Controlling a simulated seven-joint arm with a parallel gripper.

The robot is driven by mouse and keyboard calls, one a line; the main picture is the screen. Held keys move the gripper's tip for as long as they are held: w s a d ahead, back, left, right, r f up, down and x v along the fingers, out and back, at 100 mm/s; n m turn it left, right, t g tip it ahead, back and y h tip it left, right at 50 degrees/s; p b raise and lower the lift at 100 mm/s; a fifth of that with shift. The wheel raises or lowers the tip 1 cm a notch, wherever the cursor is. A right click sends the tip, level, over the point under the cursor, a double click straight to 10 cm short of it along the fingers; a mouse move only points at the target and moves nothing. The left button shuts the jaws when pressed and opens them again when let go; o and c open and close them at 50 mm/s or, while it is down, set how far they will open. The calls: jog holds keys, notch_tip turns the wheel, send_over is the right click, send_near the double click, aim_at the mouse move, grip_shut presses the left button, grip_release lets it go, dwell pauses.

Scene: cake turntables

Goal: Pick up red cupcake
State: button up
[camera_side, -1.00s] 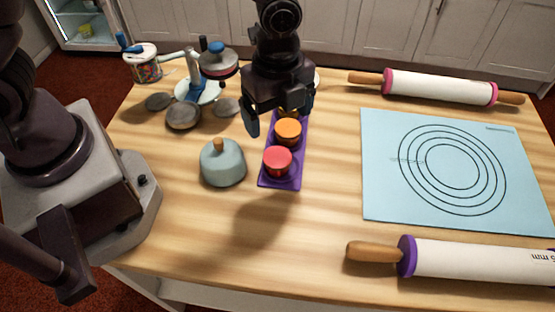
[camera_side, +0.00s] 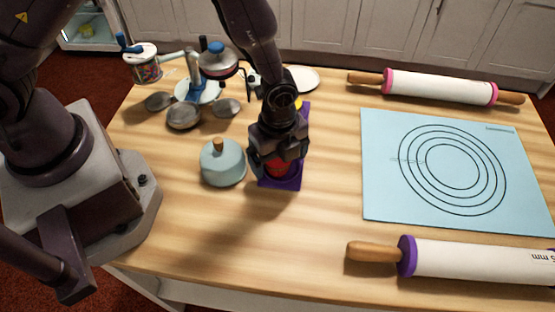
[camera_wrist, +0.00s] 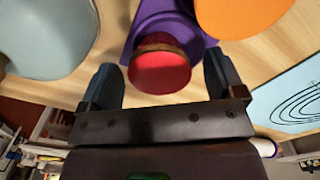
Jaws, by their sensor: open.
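The red cupcake (camera_side: 276,167) sits at the near end of a purple tray (camera_side: 287,184) in the side view, partly hidden by my gripper. In the wrist view the red cupcake (camera_wrist: 160,72) shows between the two blue fingers. My gripper (camera_wrist: 163,80) is open, with one finger on each side of the cupcake and a visible gap to each. In the side view my gripper (camera_side: 277,171) is low over the tray's near end.
A grey-blue lidded pot (camera_side: 222,166) stands close to the left of my gripper. A blue mat (camera_side: 380,200) lies to the right, with rolling pins (camera_side: 440,87) (camera_side: 470,260) behind and in front.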

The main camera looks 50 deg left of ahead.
jog(key=shift+f, duration=0.2)
jog(key=c, duration=1)
jog(key=shift+r, duration=0.2)
